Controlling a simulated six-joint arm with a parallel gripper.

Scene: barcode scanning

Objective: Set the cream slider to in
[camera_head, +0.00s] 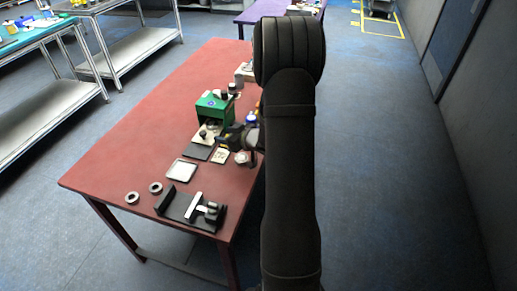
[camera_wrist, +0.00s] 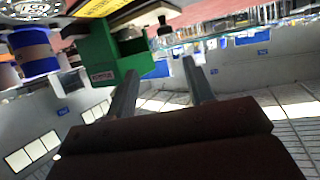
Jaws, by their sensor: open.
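I cannot pick out a cream slider for certain at this size. A black fixture with a pale bar (camera_head: 193,207) lies at the near end of the red table. A green box (camera_head: 212,107) stands further back, with a small cream-coloured piece (camera_head: 207,133) in front of it. My gripper (camera_head: 226,140) is over the table just right of that piece, partly hidden by my arm. In the wrist view the two fingers of my gripper (camera_wrist: 160,75) are apart with nothing between them. The green box (camera_wrist: 103,55) shows beyond the left finger.
The red table (camera_head: 110,170) also holds a pale tray (camera_head: 182,170), a dark flat plate (camera_head: 197,152) and two grey rings (camera_head: 132,198). The table's left front part is clear.

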